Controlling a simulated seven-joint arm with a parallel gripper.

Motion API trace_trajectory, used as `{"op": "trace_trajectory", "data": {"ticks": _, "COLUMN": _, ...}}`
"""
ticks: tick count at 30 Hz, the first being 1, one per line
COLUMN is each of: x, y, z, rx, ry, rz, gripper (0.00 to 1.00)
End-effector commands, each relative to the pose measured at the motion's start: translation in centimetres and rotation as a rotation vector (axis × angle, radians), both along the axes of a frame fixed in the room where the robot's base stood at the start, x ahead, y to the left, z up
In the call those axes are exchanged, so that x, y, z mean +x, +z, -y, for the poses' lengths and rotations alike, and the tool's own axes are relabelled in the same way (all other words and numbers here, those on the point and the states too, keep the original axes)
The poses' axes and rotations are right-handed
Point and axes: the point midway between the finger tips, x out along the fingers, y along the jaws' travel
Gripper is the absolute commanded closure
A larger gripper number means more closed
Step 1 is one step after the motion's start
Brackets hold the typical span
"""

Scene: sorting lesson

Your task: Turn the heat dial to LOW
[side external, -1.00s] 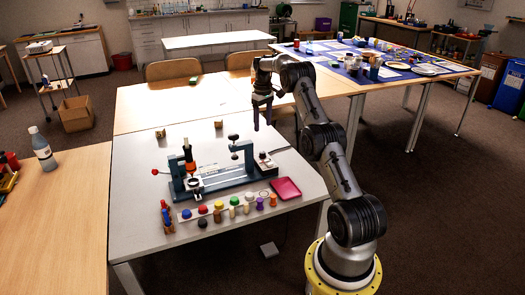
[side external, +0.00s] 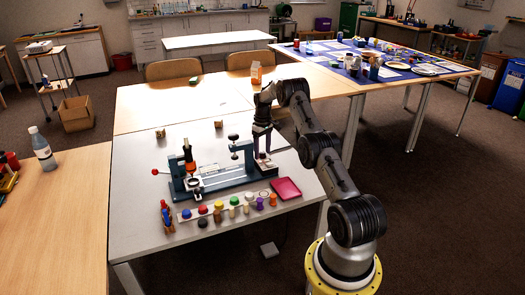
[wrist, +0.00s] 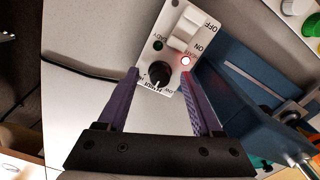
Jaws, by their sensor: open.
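The heat dial (wrist: 159,74) is a small black knob with a white mark, at the lower end of a white control panel (wrist: 172,18) in the wrist view. Lettering round the dial is partly hidden and too small to read surely, so I cannot tell its setting. My gripper (wrist: 162,78) is open, with its purple fingers on either side of the dial; contact cannot be told. In the side external view, my gripper (side external: 262,153) points down over the control box (side external: 266,168) at the right end of the blue press, which hides most of the box.
The panel has a white OFF/ON switch (wrist: 187,34), a lit red lamp (wrist: 185,61) and a dark green lamp (wrist: 158,45). The blue press (side external: 222,180) stands left of my gripper. A red tray (side external: 286,188) lies in front, near several coloured pieces. A carton (side external: 256,73) stands behind.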

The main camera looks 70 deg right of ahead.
Motion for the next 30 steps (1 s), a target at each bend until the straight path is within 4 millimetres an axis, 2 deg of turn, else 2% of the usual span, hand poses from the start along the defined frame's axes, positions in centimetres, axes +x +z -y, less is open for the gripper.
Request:
{"op": "trace_trajectory", "data": {"ticks": 4, "x": 0.0, "y": 0.02, "z": 0.0, "rx": 0.0, "ry": 0.0, "rz": 0.0, "gripper": 0.35}}
{"op": "trace_trajectory", "data": {"ticks": 15, "x": -0.01, "y": 0.05, "z": -0.01, "rx": 0.0, "ry": 0.0, "rz": 0.0, "gripper": 1.0}}
{"op": "trace_trajectory", "data": {"ticks": 23, "x": 0.01, "y": 0.07, "z": -0.02, "rx": 0.001, "ry": 0.008, "rz": -0.001, "gripper": 1.0}}
{"op": "trace_trajectory", "data": {"ticks": 30, "x": 0.02, "y": 0.12, "z": 0.0, "rx": 0.0, "ry": 0.089, "rz": 0.0, "gripper": 1.0}}
